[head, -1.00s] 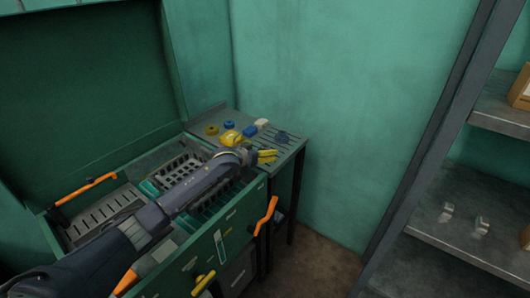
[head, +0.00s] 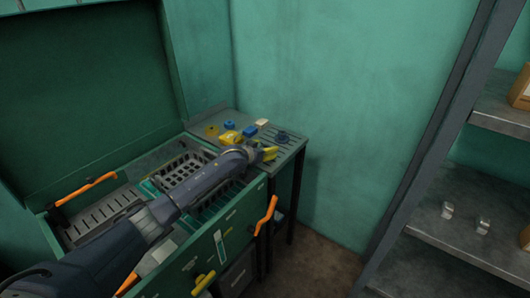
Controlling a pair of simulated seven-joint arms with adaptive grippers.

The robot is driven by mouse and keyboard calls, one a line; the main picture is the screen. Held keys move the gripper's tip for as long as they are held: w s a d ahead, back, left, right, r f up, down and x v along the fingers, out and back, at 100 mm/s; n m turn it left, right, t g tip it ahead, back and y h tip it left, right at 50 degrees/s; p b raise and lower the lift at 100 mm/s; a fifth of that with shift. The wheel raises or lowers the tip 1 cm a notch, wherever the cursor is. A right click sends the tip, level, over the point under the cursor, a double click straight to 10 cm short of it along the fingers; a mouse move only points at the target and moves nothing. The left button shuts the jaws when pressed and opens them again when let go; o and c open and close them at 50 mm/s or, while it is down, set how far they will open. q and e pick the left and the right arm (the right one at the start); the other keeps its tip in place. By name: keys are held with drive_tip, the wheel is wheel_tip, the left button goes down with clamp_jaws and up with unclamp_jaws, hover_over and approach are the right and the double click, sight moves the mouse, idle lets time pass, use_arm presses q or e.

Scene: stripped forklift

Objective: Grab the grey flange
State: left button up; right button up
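A dark blue-grey flange (head: 282,136), which I take to be the grey flange, lies on the slotted top of a small side table (head: 296,146), near its right edge. My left gripper (head: 272,153) has yellow fingers and is over the front part of this table. It is just in front of the flange and a little to its left, apart from it in the picture. Its fingers look spread, with nothing visible between them. My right gripper is not in view.
Beside the flange are a blue block (head: 249,131), a pale block (head: 262,122), a blue round part (head: 229,125) and yellow parts (head: 230,137). A green open chest with a black basket (head: 184,170) is under my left arm. A metal shelf (head: 470,225) stands right.

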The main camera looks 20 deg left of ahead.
use_arm(q)
drive_tip(key=c, duration=0.9)
drive_tip(key=shift+c, duration=0.2)
